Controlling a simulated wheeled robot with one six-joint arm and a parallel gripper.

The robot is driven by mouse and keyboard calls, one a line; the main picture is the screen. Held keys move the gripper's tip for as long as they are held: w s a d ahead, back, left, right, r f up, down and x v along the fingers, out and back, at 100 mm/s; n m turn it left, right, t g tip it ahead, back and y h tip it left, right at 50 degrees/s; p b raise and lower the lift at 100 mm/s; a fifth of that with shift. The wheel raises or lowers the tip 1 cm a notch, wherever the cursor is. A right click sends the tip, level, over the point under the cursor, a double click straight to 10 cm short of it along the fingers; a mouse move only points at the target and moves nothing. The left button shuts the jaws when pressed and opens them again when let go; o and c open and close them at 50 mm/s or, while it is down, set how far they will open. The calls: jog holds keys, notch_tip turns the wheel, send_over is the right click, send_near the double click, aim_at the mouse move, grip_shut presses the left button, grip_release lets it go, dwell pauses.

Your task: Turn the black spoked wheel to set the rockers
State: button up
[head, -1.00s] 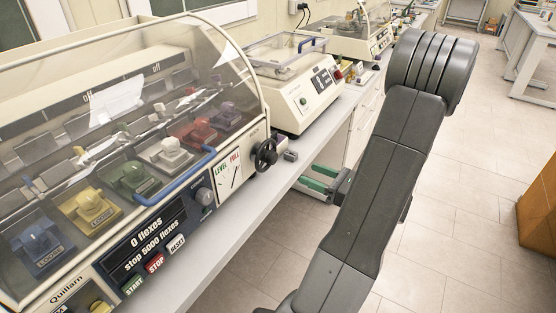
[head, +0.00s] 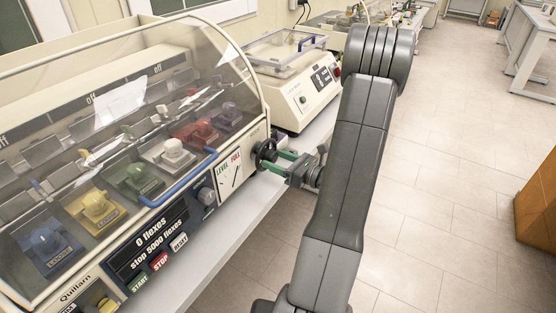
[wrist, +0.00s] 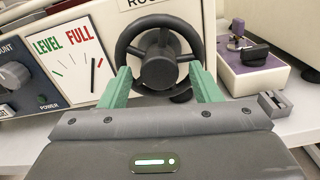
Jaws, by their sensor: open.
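The black spoked wheel (head: 265,151) sits on the right end of the flexing machine, beside the LEVEL/FULL scale (head: 230,172). In the wrist view the wheel (wrist: 160,60) faces me, with its dark hub in the middle. My gripper (wrist: 160,70) is open, its green fingers on the left and right of the wheel's lower part. I cannot tell whether they touch the rim. In the wrist view the scale's black pointer (wrist: 92,75) stands near the red FULL side. Coloured rocker stations, such as the yellow one (head: 98,208), sit under the clear cover.
A blue handle (head: 178,180) runs along the cover's front edge. The display (head: 150,240) reads 0 flexes. A purple-topped unit (wrist: 245,62) and a small grey block (wrist: 274,104) lie right of the wheel.

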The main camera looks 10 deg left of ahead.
jog(key=shift+c, duration=0.3)
jog(key=c, duration=0.9)
jog(key=shift+f+n+b, duration=0.1)
jog(key=shift+n+b, duration=0.2)
jog(key=shift+b, duration=0.3)
jog(key=shift+f+n+b, duration=0.15)
jog(key=shift+n+b, duration=0.45)
jog(key=shift+b, duration=0.4)
jog(key=n+b, duration=0.2)
jog(key=b, duration=0.1)
jog(key=shift+n+b, duration=0.3)
jog(key=shift+b, duration=0.05)
jog(key=n+b, duration=0.3)
jog(key=b, duration=0.1)
jog(key=n+b, duration=0.2)
jog(key=b, duration=0.1)
jog(key=shift+w+r, duration=0.1)
jog(key=shift+r, duration=0.15)
jog(key=shift+n, duration=0.4)
